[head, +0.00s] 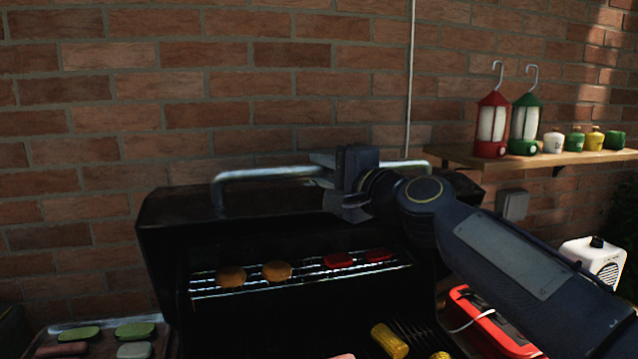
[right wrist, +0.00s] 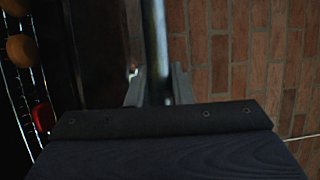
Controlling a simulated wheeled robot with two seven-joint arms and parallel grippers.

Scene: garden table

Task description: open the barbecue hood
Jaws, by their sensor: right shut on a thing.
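The barbecue hood (head: 160,215) is dark and stands raised, tilted back toward the brick wall, with the inside of the grill showing below it. Its silvery bar handle (head: 262,172) runs along the top edge. My right gripper (head: 330,178) is at the middle of the handle, its jaws shut around the bar. In the right wrist view the handle (right wrist: 154,45) runs down between the two fingers (right wrist: 156,88). My left gripper is not in view.
A warming rack (head: 300,282) inside holds two round patties and red pieces. Corn (head: 388,340) lies on the grate below. A tray (head: 60,335) stands at lower left. A shelf (head: 480,155) with lanterns is at right. A red box (head: 490,320) and white device (head: 595,262) sit right.

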